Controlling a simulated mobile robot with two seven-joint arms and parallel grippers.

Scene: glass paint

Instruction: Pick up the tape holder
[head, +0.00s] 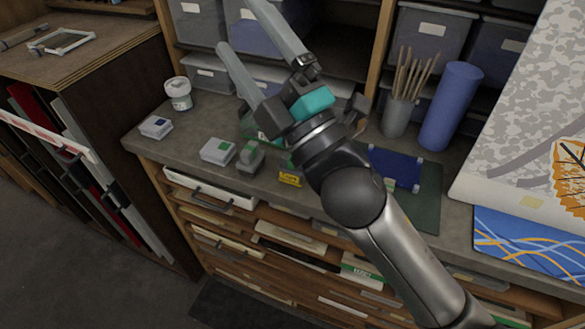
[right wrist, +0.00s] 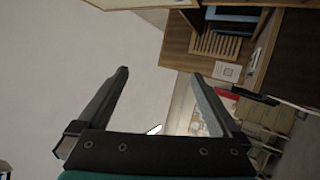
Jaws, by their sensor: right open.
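My right gripper (head: 240,25) is raised in front of the shelf, above and apart from the counter. Its fingers are spread and empty, and they also show apart in the right wrist view (right wrist: 160,74). My right arm hides part of the counter, including most of a green item (head: 262,135) behind the gripper. My left gripper is not in view.
A white jar (head: 178,94), small white boxes (head: 217,151), a yellow box (head: 290,178), a brush cup (head: 397,115) and a blue cylinder (head: 451,106) stand on the counter. Grey bins (head: 430,35) fill the shelf behind. Patterned sheets (head: 520,110) are at right.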

